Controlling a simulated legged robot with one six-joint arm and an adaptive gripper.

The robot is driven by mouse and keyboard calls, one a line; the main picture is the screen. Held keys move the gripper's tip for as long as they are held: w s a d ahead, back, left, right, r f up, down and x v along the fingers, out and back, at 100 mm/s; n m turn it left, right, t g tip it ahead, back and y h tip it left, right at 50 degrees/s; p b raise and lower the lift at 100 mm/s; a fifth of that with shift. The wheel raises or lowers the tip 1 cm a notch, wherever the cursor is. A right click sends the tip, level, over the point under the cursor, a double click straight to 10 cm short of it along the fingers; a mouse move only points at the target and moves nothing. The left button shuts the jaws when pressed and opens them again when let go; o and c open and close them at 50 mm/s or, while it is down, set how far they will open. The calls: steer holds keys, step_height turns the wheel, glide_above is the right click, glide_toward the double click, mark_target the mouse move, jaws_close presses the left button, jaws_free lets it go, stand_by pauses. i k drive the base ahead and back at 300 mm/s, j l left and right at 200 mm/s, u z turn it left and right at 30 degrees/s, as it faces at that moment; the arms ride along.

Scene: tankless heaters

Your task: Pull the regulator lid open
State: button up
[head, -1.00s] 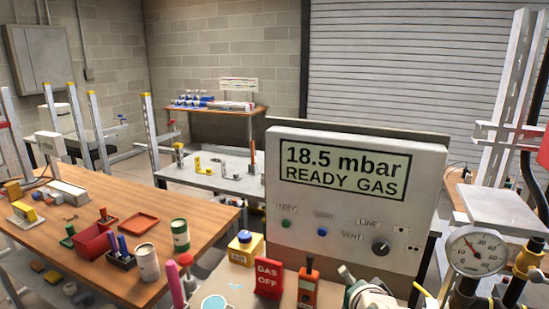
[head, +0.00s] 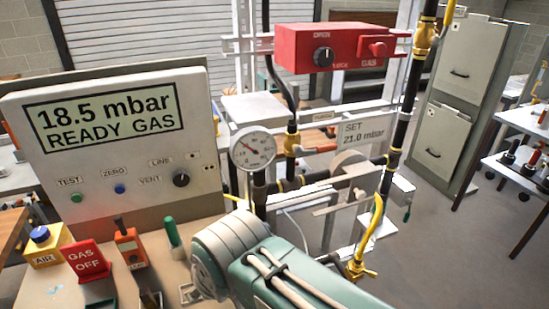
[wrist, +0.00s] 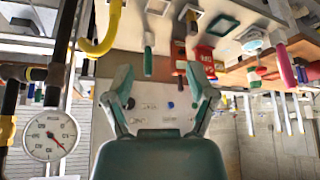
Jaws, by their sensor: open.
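In the head view only my arm shows, low in the middle.
The panel (head: 112,128) reads "18.5 mbar READY GAS". A red gas box (head: 345,48) hangs above the pipes. Black pipes (head: 405,112) and yellow fittings (head: 362,262) crowd the right. The bench holds a red "GAS OFF" block (head: 86,259). Floor (head: 450,240) at right is clear.

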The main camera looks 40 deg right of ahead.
mark_target(363, 187)
steer(key=k+z, duration=0.4)
steer(key=z, duration=1.35)
